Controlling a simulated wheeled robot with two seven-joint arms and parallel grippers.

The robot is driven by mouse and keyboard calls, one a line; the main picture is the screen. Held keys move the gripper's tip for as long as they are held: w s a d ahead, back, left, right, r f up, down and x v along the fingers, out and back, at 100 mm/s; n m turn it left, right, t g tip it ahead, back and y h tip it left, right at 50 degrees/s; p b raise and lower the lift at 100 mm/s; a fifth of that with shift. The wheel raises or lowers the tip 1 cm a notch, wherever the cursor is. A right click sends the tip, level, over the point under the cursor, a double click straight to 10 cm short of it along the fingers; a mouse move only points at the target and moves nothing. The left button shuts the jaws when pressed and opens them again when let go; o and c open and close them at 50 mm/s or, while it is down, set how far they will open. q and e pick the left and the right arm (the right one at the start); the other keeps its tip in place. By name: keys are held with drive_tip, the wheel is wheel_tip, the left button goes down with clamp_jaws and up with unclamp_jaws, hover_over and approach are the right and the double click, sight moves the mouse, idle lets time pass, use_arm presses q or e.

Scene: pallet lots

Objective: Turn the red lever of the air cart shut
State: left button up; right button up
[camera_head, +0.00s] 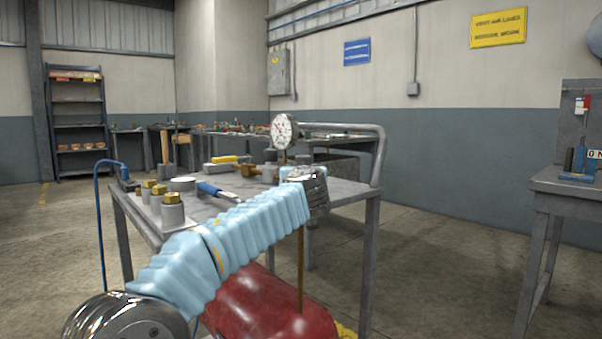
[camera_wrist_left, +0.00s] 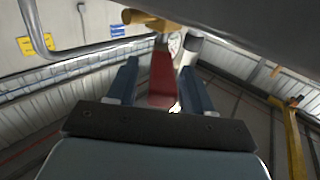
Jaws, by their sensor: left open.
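The red lever (camera_wrist_left: 162,82) shows in the left wrist view, between the two blue fingers of my open left gripper (camera_wrist_left: 160,68). A gap shows on each side of it, so neither finger appears to press on it. In the head view my wrist hides the lever and my fingertips. The air cart (camera_head: 371,208) stands ahead, with a red tank (camera_head: 262,303) below its top. A round white gauge (camera_head: 284,130) rises just behind my left wrist. My right gripper is not in view.
A workbench (camera_head: 565,186) stands at right; the floor between is clear.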

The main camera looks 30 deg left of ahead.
use_arm(q)
drive_tip(key=b+v, duration=0.2)
drive_tip(key=v, duration=1.1)
drive_tip(key=shift+s+d, duration=0.1)
